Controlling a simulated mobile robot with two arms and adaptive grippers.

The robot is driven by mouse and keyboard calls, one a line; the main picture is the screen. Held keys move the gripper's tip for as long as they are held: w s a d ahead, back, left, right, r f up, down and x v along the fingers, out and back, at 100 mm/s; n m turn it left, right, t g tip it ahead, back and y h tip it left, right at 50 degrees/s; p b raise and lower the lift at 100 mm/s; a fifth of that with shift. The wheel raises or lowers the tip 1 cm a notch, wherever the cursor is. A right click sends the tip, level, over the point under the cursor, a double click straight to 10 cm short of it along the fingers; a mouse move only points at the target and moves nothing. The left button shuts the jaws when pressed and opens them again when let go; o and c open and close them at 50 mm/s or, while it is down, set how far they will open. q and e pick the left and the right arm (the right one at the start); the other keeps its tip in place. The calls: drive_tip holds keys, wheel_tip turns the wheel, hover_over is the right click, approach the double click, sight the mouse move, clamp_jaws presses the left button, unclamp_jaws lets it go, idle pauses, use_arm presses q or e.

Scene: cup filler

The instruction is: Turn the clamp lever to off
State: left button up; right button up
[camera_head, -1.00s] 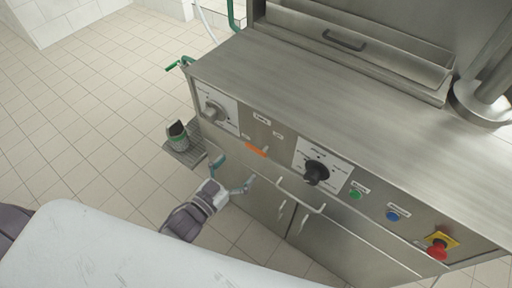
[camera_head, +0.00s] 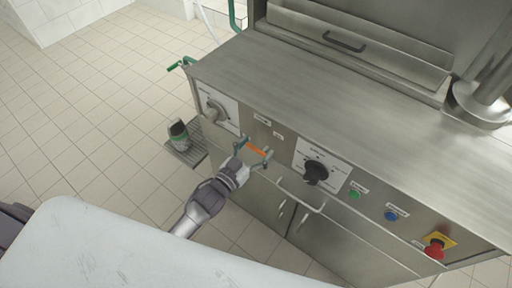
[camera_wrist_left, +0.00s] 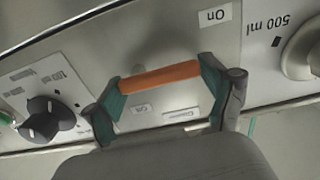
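The clamp lever is a short orange bar on the machine's front panel. It shows in the head view (camera_head: 256,150) and in the left wrist view (camera_wrist_left: 160,76). My left gripper (camera_head: 254,149) is open, its two teal-padded fingers spread around the ends of the lever. In the left wrist view the gripper (camera_wrist_left: 160,88) spans the bar's length, with a pad close to each end; I cannot tell if they touch it. An "On" label (camera_wrist_left: 214,16) is at the upper right of that view, and small labels show below the bar. My right gripper is not in view.
A volume dial (camera_head: 215,108) is left of the lever and a black knob (camera_head: 316,172) right of it. A handle (camera_head: 300,195) sits below. Green and blue buttons and a red emergency stop (camera_head: 434,250) are farther right. A cup (camera_head: 178,132) stands on a side grate.

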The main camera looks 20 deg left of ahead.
use_arm(q)
drive_tip(key=c, duration=0.5)
drive_tip(key=shift+c, duration=0.4)
drive_tip(key=shift+m, duration=0.3)
drive_tip(key=m, duration=0.3)
drive_tip(key=shift+d+r+p, duration=0.2)
drive_tip(key=shift+r+p, duration=0.1)
drive_tip(key=shift+r, duration=0.1)
drive_tip(key=m, duration=0.4)
drive_tip(key=shift+s+d+r, duration=0.15)
drive_tip(key=shift+d+r, duration=0.05)
drive_tip(key=shift+d, duration=0.05)
drive_tip(key=m, duration=0.4)
drive_tip(key=shift+s+d+r+m+b, duration=0.15)
drive_tip(key=shift+d+m+b, duration=0.15)
drive_tip(key=shift+d+b, duration=0.1)
drive_tip(key=m+b, duration=0.1)
drive_tip(key=m, duration=0.1)
drive_tip(key=d+m, duration=0.1)
drive_tip(key=m, duration=0.2)
drive_tip(key=shift+s+m+b, duration=0.2)
drive_tip(key=shift+m+b, duration=0.1)
drive_tip(key=shift+b, duration=0.05)
